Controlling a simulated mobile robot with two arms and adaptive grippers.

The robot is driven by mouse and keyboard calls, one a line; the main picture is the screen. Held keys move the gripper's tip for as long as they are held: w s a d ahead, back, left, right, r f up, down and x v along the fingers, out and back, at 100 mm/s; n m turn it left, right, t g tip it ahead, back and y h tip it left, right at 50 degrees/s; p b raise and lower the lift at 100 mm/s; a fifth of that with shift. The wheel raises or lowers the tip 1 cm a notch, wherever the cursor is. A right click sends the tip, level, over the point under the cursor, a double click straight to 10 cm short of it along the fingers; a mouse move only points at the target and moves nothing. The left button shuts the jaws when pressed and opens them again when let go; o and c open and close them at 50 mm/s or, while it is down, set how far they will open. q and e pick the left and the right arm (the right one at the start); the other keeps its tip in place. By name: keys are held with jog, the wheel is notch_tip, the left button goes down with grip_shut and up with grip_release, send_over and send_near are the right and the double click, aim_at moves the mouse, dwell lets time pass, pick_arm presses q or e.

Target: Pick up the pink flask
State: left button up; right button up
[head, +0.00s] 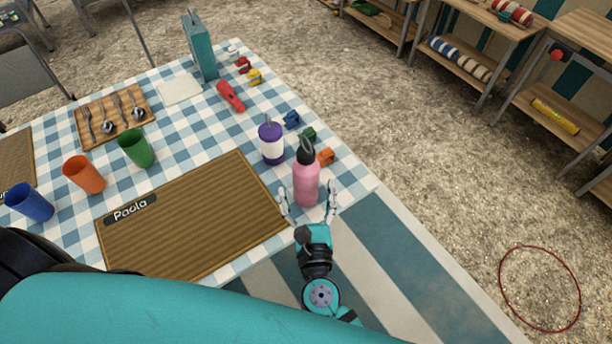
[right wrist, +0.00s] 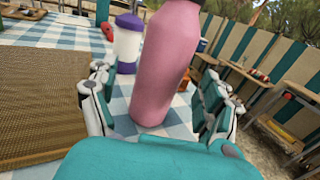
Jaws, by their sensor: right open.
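The pink flask (head: 306,184), with a black cap and loop, stands upright on the blue-and-white checked tablecloth near the table's right corner. It also fills the middle of the right wrist view (right wrist: 167,65), where its top is cut off. My right gripper (head: 309,204) is open, with one finger on each side of the flask's lower body. In the right wrist view the fingers (right wrist: 160,108) show gaps to the flask on both sides. My left gripper is not in view.
A purple-and-white bottle (head: 271,142) stands just behind and left of the flask. Small blue (head: 291,119), green (head: 309,135) and orange (head: 326,156) items lie close behind it. A brown placemat (head: 190,225) labelled Paola lies to the left. The table edge is close on the right.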

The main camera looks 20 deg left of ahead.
aim_at(307, 189)
jog(key=x, duration=0.4)
jog(key=shift+w+r, duration=0.15)
jog(key=shift+d, duration=0.1)
jog(key=c, duration=1.3)
jog(key=shift+c, duration=0.9)
jog(key=shift+r, duration=0.15)
